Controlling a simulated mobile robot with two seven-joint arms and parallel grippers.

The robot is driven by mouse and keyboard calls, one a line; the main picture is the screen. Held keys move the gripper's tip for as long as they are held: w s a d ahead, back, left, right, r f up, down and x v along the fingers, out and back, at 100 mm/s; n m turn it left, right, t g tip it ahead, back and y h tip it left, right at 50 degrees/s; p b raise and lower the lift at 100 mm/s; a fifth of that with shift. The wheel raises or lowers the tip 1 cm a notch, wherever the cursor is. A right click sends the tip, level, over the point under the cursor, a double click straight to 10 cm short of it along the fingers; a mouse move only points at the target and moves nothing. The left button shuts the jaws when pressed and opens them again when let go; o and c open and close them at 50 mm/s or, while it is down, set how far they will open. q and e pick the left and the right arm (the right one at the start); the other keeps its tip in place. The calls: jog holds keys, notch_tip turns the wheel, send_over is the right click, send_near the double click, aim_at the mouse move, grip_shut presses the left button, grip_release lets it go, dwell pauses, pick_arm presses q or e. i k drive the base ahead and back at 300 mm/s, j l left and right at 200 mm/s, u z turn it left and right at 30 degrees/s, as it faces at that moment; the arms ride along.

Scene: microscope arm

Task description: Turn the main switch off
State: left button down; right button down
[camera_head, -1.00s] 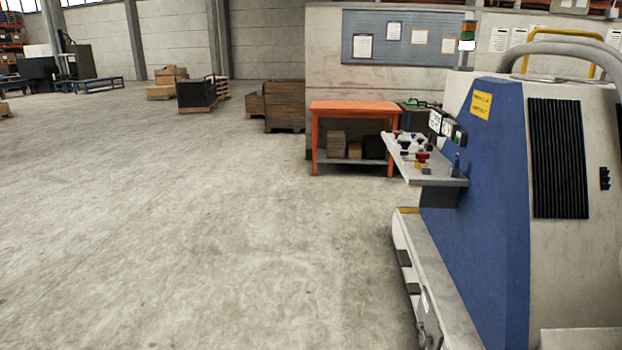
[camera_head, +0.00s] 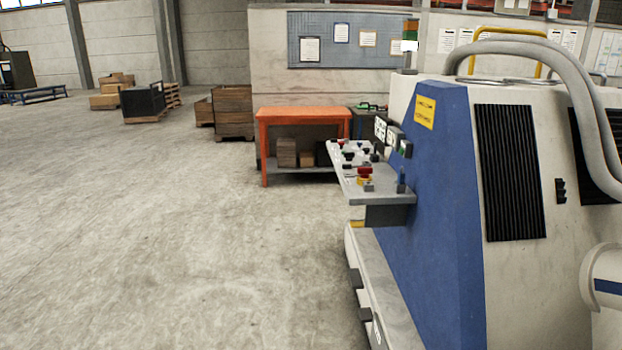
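A large blue and white machine (camera_head: 430,190) stands on the right of the head view. A grey control shelf (camera_head: 385,196) juts from its left side and carries several small red, black, blue and yellow controls. A red control (camera_head: 365,171) sits near the middle of the shelf. A small black fitting (camera_head: 560,190) is on the machine's white side, right of a black vent. I cannot tell which of these is the main switch, or its position. Neither gripper is in view.
An orange table (camera_head: 303,112) with boxes beneath stands behind the shelf. Wooden crates (camera_head: 233,110) and a black bin (camera_head: 142,103) stand farther back. A low step (camera_head: 385,290) runs along the machine's base. The concrete floor (camera_head: 170,240) on the left is clear.

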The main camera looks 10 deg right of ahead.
aim_at(364, 172)
jog(key=l, duration=0.5)
jog(key=i+l+z, duration=0.15)
jog(key=l, duration=0.8)
jog(key=i+z, duration=0.05)
